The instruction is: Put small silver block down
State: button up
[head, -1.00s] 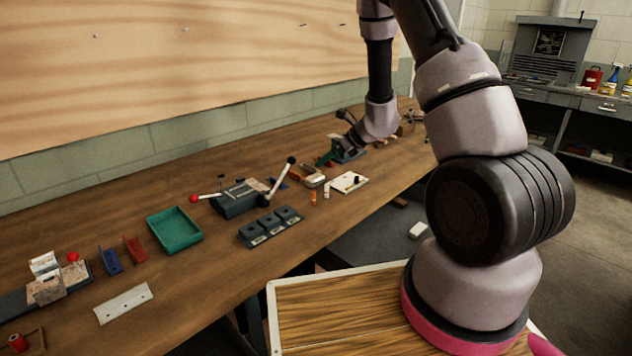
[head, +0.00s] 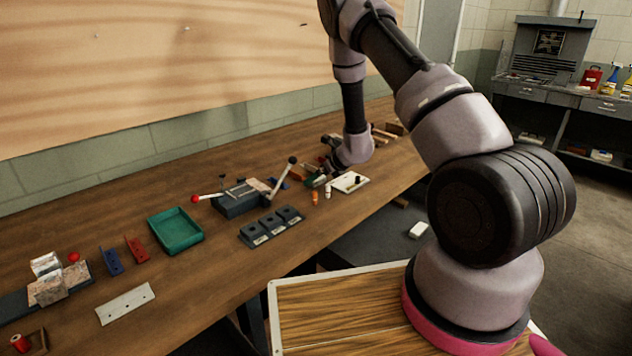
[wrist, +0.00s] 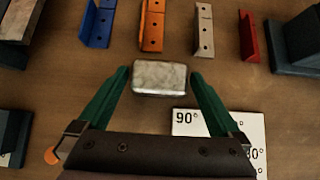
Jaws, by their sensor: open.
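The small silver block (wrist: 160,77) shows in the wrist view, lying between the tips of my gripper's two green fingers, with only a narrow gap at each side. My gripper (wrist: 160,80) is open around it. The block appears to rest on the brown bench top; its exact height under the fingers is hard to tell. In the head view my gripper (head: 318,179) is low over the bench, left of the white plate, and mostly hides the block.
The white angle plate (wrist: 215,125) lies close by my right finger. Blue (wrist: 98,24), orange (wrist: 152,26), silver (wrist: 204,30) and red (wrist: 248,36) brackets stand in a row beyond the block. A green tray (head: 176,232) and a dark three-socket holder (head: 271,228) sit farther left.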

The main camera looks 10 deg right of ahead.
jog(key=shift+w+f, duration=0.1)
grip_shut()
